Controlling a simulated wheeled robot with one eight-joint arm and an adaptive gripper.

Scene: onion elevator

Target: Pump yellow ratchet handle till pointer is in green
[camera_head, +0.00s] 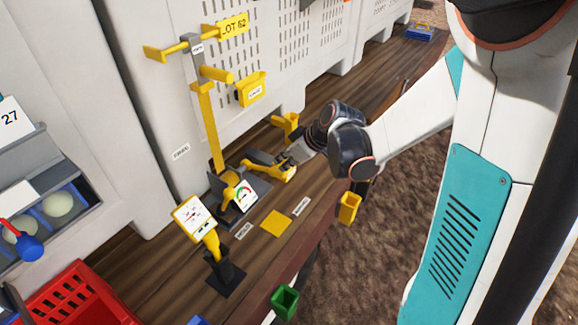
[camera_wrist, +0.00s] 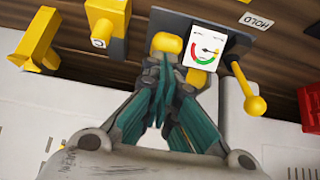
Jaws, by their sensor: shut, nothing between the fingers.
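The dial gauge (camera_head: 244,194) stands on a dark base on the wooden bench; its white face with a red and green arc also shows in the wrist view (camera_wrist: 207,50). The pointer is too small to read surely against the arc. A yellow handle (camera_head: 280,173) lies low beside the gauge, to its right. In the wrist view a rounded yellow end (camera_wrist: 166,43) sits just beyond my fingertips. My gripper (camera_head: 291,157) is shut and empty; its fingers (camera_wrist: 163,68) are together close to that yellow end, and contact cannot be told. A yellow ball-ended lever (camera_wrist: 254,102) stands beside the gauge.
A tall yellow post (camera_head: 209,125) rises behind the gauge. A tilted white card (camera_head: 193,215) on a yellow stand is left of it. A yellow square (camera_head: 276,223) lies in front. A red crate (camera_head: 75,300) and blue bins are at lower left.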

